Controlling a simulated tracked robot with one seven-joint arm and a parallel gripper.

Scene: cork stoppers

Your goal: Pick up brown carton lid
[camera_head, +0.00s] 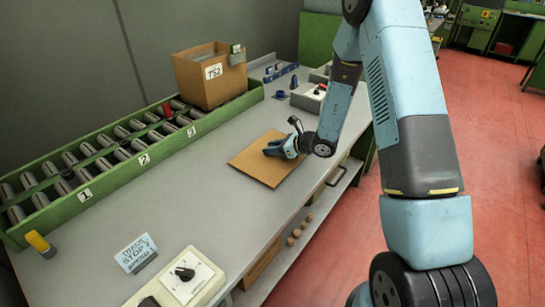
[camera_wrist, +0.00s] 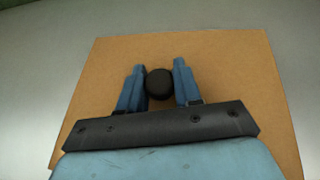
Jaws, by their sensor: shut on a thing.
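The brown carton lid (camera_head: 258,172) is a flat square panel on the grey bench in the head view. In the wrist view the lid (camera_wrist: 230,70) fills most of the picture, with a dark round knob (camera_wrist: 159,83) between the fingers. My gripper (camera_head: 271,149) is over the middle of the lid in the head view. In the wrist view my gripper (camera_wrist: 159,80) has its two blue fingers on either side of the knob, shut on it. Whether the lid rests on the bench or is slightly raised, I cannot tell.
A brown carton marked T52 (camera_head: 212,82) stands on the green roller conveyor (camera_head: 125,150) at the back left. A white switch box (camera_head: 178,282) and a small sign (camera_head: 136,253) stand near the front. Bare bench (camera_head: 190,205) lies left of the lid.

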